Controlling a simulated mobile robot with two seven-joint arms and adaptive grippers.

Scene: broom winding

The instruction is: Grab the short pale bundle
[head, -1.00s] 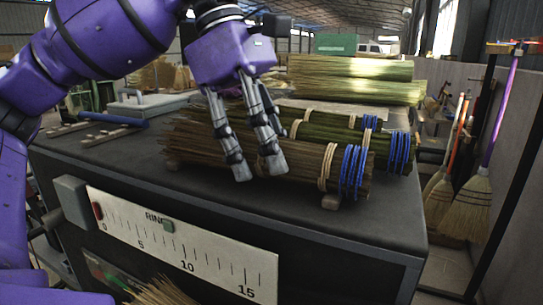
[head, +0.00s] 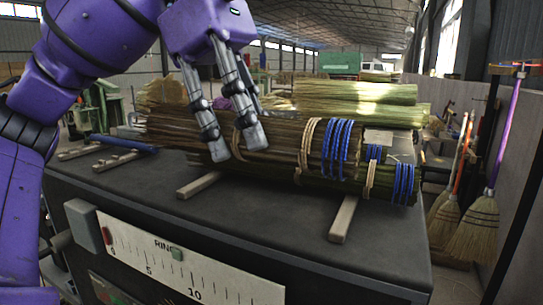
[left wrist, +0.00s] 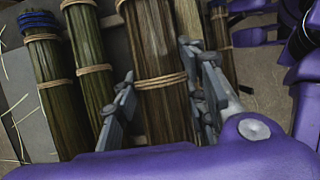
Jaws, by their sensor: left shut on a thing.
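My left gripper (head: 240,148) is shut around a brown straw bundle (head: 285,135), which has tan ties and several blue rings at its right end. The bundle is held level above the dark worktop, clear of the wooden rests. In the left wrist view the gripper's fingers (left wrist: 155,72) sit on both sides of this bundle (left wrist: 158,45), near a tan tie. My right gripper is not in view.
Pale yellow-green bundles (head: 355,95) lie stacked at the back. A blue bar (head: 122,143) lies at left. Brooms (head: 475,225) stand at right. A ruler plate (head: 215,283) is on the worktop's front.

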